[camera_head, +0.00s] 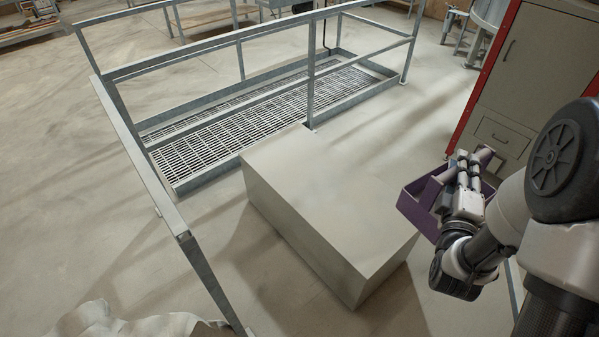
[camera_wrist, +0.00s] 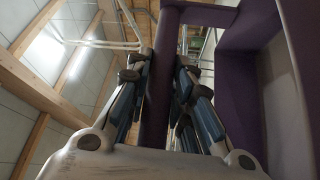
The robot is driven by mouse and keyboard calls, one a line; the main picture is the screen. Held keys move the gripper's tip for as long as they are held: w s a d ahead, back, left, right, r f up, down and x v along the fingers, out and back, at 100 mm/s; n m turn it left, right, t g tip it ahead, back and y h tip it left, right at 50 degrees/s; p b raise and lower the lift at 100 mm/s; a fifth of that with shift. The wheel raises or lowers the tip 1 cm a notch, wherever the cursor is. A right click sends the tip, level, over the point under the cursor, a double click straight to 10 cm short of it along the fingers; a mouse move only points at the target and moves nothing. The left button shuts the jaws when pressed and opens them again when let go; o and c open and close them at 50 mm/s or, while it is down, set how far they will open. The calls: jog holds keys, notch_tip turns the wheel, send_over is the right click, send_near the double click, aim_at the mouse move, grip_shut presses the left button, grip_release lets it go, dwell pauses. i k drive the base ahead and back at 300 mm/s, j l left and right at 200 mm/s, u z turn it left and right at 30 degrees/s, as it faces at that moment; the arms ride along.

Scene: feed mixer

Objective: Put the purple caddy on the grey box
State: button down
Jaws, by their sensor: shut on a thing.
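The purple caddy (camera_head: 419,207) hangs in my gripper (camera_head: 470,165) at the right of the head view, just beyond the right side of the grey box. My gripper is shut on the caddy's bar-like handle. In the wrist view the purple handle (camera_wrist: 158,85) runs between the two fingers, and the caddy's wall (camera_wrist: 290,85) fills the right side. The grey box (camera_head: 325,200) stands on the floor in the middle of the head view. Its flat top is bare. My gripper and wrist hide part of the caddy.
A metal grating platform (camera_head: 245,125) with grey railings (camera_head: 240,55) stands behind and left of the box. A railing post (camera_head: 210,280) rises in front on the left. A red and grey cabinet (camera_head: 525,85) stands at the back right. A crumpled pale sack (camera_head: 130,322) lies at the lower left.

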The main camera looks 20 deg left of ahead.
aim_at(364, 215)
jog(key=i+l+u, duration=0.1)
jog(key=i+u, duration=0.15)
jog(key=u, duration=0.15)
jog(key=i+l+u, duration=0.2)
jog(key=u, duration=0.2)
jog(key=i+l+u, duration=0.15)
jog(key=u, duration=0.25)
jog(key=i+l+u, duration=0.15)
jog(key=l+u, duration=0.7)
jog(key=i+j, duration=0.05)
jog(key=j, duration=0.05)
